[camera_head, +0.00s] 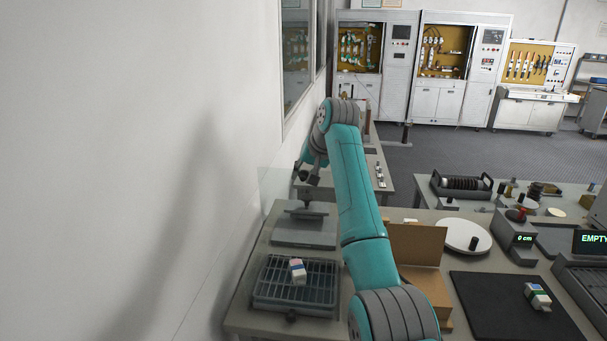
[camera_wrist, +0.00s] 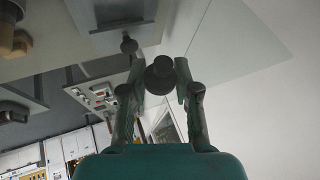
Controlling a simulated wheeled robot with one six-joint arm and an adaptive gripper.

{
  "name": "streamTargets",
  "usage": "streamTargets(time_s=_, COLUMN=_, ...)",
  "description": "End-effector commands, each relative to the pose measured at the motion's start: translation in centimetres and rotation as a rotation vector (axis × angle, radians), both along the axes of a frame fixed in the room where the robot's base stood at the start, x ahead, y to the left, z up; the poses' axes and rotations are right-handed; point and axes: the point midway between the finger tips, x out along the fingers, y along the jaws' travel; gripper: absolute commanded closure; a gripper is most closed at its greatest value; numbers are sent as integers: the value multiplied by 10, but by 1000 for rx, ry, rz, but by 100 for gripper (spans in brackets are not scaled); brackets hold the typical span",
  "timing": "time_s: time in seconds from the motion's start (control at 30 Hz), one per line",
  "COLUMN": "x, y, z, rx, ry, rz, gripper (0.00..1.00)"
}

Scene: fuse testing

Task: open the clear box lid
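The clear lid (camera_head: 275,182) is a faint see-through panel near the wall, behind the grey stand, and looks raised at a tilt. In the wrist view the lid (camera_wrist: 240,42) spreads to the upper right. A dark round knob (camera_wrist: 160,76) appears to belong to it. My gripper (camera_head: 309,176) is at the panel, above the stand. In the wrist view my gripper (camera_wrist: 160,80) has one finger on each side of the knob, and both pads seem to touch it. The clear walls of the box are hard to make out.
A grey stand (camera_head: 305,236) with a small post is below my gripper. A wire-grid tray (camera_head: 265,292) holding a small white block (camera_head: 297,270) is nearer. The wall (camera_head: 150,170) is close on the left. A cardboard-coloured stand (camera_head: 420,245) is right of my arm.

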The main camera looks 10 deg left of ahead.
Motion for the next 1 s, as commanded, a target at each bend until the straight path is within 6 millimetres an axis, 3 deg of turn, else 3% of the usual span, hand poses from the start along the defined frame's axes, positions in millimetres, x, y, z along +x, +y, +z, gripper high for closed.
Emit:
streamTargets(time_s=0.03, x=0, y=-3, z=-5, rx=-4, ry=6, rz=-4, gripper=57)
streamTargets(time_s=0.1, x=0, y=-3, z=-4, rx=-4, ry=6, rz=-3, gripper=46)
streamTargets(time_s=0.47, x=-1, y=-2, z=2, rx=0, ry=0, rz=-1, gripper=46)
streamTargets(time_s=1.0, x=-39, y=-37, z=79, rx=0, ry=0, rz=-1, gripper=46)
